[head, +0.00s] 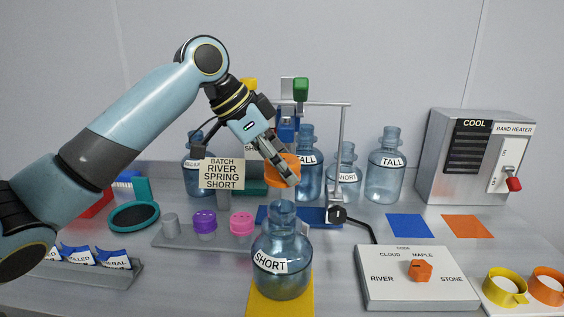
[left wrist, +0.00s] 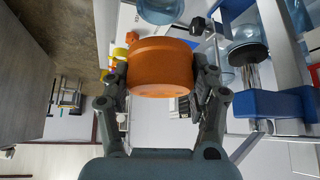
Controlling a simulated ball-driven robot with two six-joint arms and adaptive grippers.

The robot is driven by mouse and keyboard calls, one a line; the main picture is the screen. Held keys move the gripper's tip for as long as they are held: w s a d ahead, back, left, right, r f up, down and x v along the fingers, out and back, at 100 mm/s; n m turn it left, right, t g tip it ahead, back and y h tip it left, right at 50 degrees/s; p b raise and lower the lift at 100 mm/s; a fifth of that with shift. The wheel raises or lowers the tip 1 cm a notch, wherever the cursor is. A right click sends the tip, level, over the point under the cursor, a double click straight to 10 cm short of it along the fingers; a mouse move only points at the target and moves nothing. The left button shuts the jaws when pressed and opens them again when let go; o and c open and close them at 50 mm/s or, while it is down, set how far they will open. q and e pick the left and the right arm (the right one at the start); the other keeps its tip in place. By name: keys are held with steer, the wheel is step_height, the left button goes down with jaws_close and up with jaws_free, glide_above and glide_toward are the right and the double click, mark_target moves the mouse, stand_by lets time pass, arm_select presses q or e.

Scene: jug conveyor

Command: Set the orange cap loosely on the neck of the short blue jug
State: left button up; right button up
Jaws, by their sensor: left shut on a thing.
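My left gripper (head: 285,167) is shut on the orange cap (head: 281,178) and holds it in the air. In the left wrist view the orange cap (left wrist: 161,67) sits between the two fingers of my left gripper (left wrist: 160,85). The short blue jug (head: 282,256), labelled SHORT, stands upright on a yellow mat (head: 252,305) at the front middle. Its neck (head: 282,212) is bare. The cap is above the neck and apart from it. My right gripper is not in view.
Purple (head: 204,224) and pink (head: 241,223) pieces stand on a grey tray left of the jug. More jugs, one labelled TALL (head: 386,170), stand behind. A selector box (head: 417,288) lies front right. A BATCH sign (head: 222,173) stands behind the tray.

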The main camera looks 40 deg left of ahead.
mark_target(285, 206)
arm_select(q)
steer(key=shift+f, duration=0.65)
steer(key=shift+f+b, duration=0.6)
steer(key=shift+f, duration=0.5)
steer(key=shift+f+b, duration=0.7)
steer(key=shift+f, duration=1.5)
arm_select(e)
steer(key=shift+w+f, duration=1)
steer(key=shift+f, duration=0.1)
arm_select(q)
steer(key=o, duration=1.1)
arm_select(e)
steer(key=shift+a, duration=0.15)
